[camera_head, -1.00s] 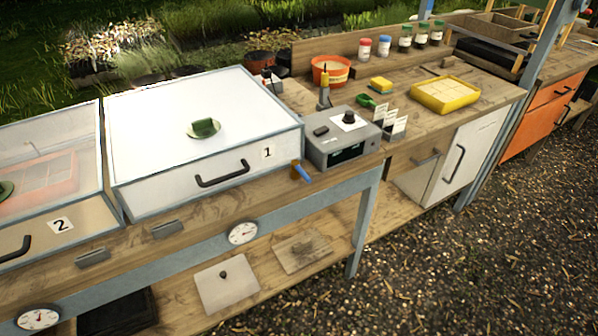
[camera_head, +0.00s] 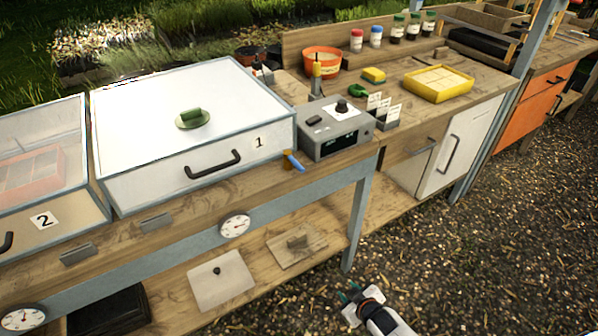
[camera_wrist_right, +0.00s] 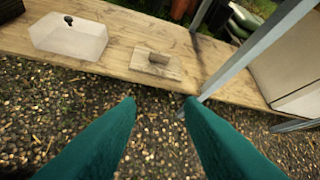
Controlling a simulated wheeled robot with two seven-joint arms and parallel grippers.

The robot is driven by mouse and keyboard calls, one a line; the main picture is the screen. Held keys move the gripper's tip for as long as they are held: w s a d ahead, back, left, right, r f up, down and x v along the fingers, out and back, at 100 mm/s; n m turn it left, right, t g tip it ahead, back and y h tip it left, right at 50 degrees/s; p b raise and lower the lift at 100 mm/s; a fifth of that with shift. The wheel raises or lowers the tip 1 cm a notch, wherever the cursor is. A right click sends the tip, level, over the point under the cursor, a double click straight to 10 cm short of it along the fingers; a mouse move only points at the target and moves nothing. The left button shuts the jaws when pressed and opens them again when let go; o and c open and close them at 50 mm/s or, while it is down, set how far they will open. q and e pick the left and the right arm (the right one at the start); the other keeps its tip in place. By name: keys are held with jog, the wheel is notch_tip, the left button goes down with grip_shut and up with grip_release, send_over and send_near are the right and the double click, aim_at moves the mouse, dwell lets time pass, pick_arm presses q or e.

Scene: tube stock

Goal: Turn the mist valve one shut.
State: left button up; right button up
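A small valve with a brass-coloured body and a blue lever (camera_head: 293,161) sits at the bench front, by the right corner of the white box marked 1 (camera_head: 258,142). Its lever slants down to the right. I take it for mist valve one; no label on it can be read. My right gripper (camera_head: 349,292) is low over the gravel in front of the bench, well below the valve and apart from it. In the right wrist view its teal fingers (camera_wrist_right: 158,102) are spread with nothing between them. The valve is outside that view. My left gripper is not in view.
A grey control box (camera_head: 336,128) with a black knob stands just right of the valve. A bench leg (camera_head: 356,225) and the lower shelf (camera_head: 263,235), with a white lid (camera_head: 222,283) and a wooden board, are near my right gripper. The gravel is clear.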

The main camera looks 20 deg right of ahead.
jog(key=w+a+r+n+t+y+b, duration=0.15)
jog(key=w+r, duration=0.25)
jog(key=r, duration=0.4)
jog(key=w+r+t+p, duration=0.1)
jog(key=w+r+t, duration=0.1)
jog(key=w+r, duration=0.35)
jog(key=n+t+y+b, duration=0.2)
jog(key=n+t, duration=0.1)
jog(key=t, duration=0.1)
send_near(299, 165)
jog(key=x, duration=0.6)
jog(key=p+x, duration=0.1)
jog(key=x, duration=0.3)
jog(key=shift+f, duration=0.35)
grip_shut()
